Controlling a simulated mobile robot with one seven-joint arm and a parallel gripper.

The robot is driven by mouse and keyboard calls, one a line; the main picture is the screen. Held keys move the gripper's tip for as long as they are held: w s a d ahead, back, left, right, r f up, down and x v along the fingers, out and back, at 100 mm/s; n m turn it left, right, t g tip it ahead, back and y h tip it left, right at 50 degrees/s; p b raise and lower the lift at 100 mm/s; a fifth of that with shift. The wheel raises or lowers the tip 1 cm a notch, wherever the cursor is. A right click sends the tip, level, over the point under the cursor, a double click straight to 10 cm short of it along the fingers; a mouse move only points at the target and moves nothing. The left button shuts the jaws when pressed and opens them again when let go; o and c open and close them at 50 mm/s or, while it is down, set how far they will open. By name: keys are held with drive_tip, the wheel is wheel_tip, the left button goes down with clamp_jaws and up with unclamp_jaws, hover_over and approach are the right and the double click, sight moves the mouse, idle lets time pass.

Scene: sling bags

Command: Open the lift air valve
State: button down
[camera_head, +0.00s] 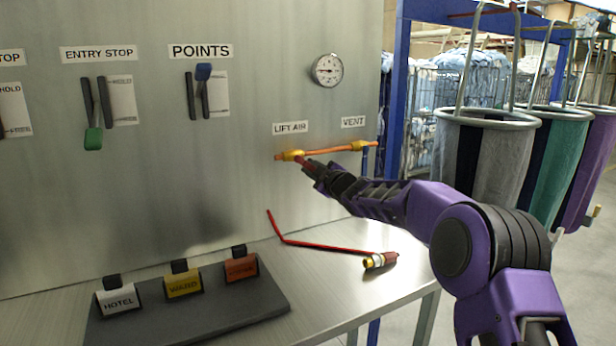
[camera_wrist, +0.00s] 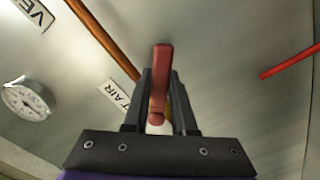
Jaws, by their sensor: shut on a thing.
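The lift air valve (camera_head: 291,155) is a yellow body on an orange pipe (camera_head: 325,150), under the LIFT AIR label (camera_head: 290,127). Its red handle (camera_head: 303,163) runs from the body down and to the right, at an angle to the pipe. My gripper (camera_head: 313,170) is shut on this handle. In the wrist view the red handle (camera_wrist: 161,80) stands between the two dark fingers of my gripper (camera_wrist: 161,88). The handle and fingers hide most of the valve body there.
A gauge (camera_head: 327,70) is above. A red hose (camera_head: 320,246) with a brass end lies on the bench (camera_head: 330,285), near a rack of tags (camera_head: 190,315). Hanging bags (camera_head: 480,150) stand at the right.

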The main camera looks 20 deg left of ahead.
drive_tip(key=n, duration=0.1)
drive_tip(key=r+n, duration=0.1)
drive_tip(key=n, duration=0.2)
drive_tip(key=shift+w+d+r+n+b, duration=0.3)
drive_tip(key=shift+w+r+b, duration=0.05)
drive_tip(key=shift+r+n, duration=0.35)
drive_tip(key=shift+n, duration=0.45)
drive_tip(key=shift+r+n, duration=0.35)
drive_tip(key=shift+n, duration=0.45)
drive_tip(key=shift+r, duration=0.1)
drive_tip(key=c, duration=0.7)
unclamp_jaws()
drive_tip(key=shift+w, duration=0.1)
drive_tip(key=shift+d+b, duration=0.1)
drive_tip(key=shift+b, duration=0.2)
drive_tip(key=v, duration=1.7)
drive_tip(key=shift+s+d+b, duration=0.1)
drive_tip(key=shift+s+b, duration=0.15)
drive_tip(key=shift+b, duration=0.1)
